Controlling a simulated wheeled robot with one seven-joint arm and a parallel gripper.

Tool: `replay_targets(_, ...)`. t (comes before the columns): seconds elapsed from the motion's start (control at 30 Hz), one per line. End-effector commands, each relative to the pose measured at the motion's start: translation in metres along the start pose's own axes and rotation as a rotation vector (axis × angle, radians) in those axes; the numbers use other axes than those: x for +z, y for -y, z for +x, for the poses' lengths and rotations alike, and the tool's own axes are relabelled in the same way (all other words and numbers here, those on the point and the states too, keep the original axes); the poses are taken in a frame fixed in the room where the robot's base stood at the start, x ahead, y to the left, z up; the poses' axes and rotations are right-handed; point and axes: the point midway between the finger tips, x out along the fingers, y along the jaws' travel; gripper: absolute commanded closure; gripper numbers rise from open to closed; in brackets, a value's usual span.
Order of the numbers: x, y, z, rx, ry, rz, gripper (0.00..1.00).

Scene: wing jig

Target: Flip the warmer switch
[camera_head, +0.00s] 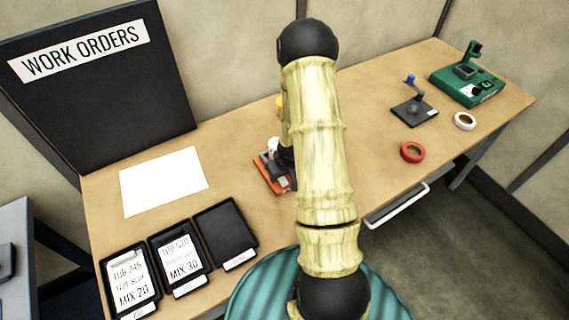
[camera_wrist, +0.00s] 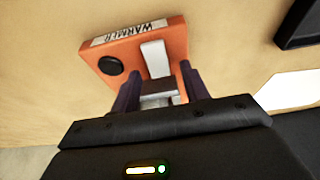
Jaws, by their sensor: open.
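The orange warmer box (camera_wrist: 130,46) carries a WARMER label, a round black knob (camera_wrist: 111,65) and a pale switch lever (camera_wrist: 155,58). In the head view the warmer (camera_head: 272,178) is on the table, partly hidden by my arm. My gripper (camera_wrist: 160,72) is open, with one dark finger on each side of the lever's near end in the wrist view. A grey block shows between the fingers below the lever. I cannot tell whether either finger touches the lever or the box.
Order trays (camera_head: 128,283) and a white sheet (camera_head: 164,181) lie to the left, before the WORK ORDERS board (camera_head: 100,90). A red tape roll (camera_head: 412,152), a white roll (camera_head: 464,121), a small stand (camera_head: 414,112) and a green machine (camera_head: 467,78) are at right.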

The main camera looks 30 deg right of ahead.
Motion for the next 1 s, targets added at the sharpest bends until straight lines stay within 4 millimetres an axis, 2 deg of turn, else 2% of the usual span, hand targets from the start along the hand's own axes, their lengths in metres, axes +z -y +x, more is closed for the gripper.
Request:
replay_targets(0.37,-0.001,-0.001,-0.046,0.001,-0.005,0.002,0.55)
replay_targets(1.0,-0.001,0.000,-0.152,0.001,-0.002,0.003,0.55)
